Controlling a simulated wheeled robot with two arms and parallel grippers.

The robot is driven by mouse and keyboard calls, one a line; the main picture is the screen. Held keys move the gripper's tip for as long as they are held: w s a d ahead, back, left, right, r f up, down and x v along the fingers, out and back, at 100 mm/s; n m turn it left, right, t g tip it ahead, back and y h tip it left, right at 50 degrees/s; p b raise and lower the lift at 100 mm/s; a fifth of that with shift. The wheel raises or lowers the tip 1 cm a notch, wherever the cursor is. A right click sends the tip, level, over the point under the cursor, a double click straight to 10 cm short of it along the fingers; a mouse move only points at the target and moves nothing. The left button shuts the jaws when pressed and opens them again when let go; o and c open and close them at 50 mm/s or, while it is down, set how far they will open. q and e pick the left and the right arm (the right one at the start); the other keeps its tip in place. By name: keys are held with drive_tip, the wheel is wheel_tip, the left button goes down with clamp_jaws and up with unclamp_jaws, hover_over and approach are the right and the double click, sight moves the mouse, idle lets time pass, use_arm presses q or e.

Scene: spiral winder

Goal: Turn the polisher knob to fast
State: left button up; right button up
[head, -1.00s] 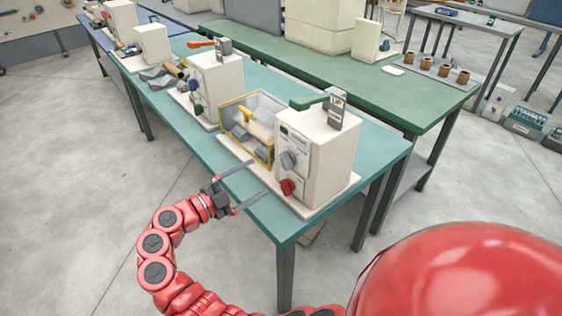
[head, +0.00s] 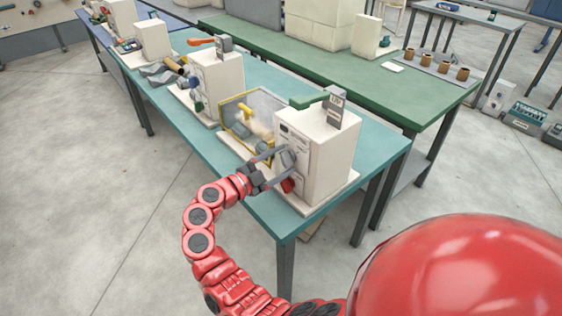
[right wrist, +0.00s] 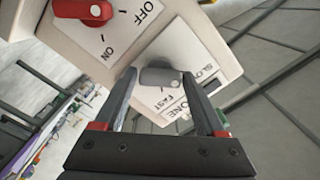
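The polisher (head: 322,160) is the cream box at the near end of the teal table in the head view. Its grey knob (head: 289,158) is on the front panel; in the right wrist view the grey knob (right wrist: 158,77) sits beside SLOW and FAST lettering. I cannot tell its exact setting. A red knob (right wrist: 82,10) with OFF and ON labels is at the top left there. My right gripper (head: 277,166) is open at the panel, its fingertips on either side of the grey knob with gaps visible. My left gripper is not in view.
Another cream machine (head: 219,80) stands farther along the teal table (head: 275,222). A green table (head: 400,95) is behind. The floor in front is clear.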

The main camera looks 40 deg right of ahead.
drive_tip(key=c, duration=1)
drive_tip(key=shift+o, duration=0.2)
drive_tip(key=shift+f+m+b, duration=0.25)
drive_tip(key=shift+m+b, duration=0.65)
drive_tip(key=shift+b, duration=0.25)
drive_tip(key=m+b, duration=1.2)
drive_tip(key=b, duration=0.3)
drive_tip(key=shift+m+b, duration=1.2)
drive_tip(key=shift+r, duration=0.1)
drive_tip(key=o, duration=1.4)
drive_tip(key=shift+r, duration=0.1)
drive_tip(key=shift+c, duration=0.2)
drive_tip(key=s+a, duration=0.1)
drive_tip(key=a, duration=1.6)
drive_tip(key=shift+s+a, duration=0.2)
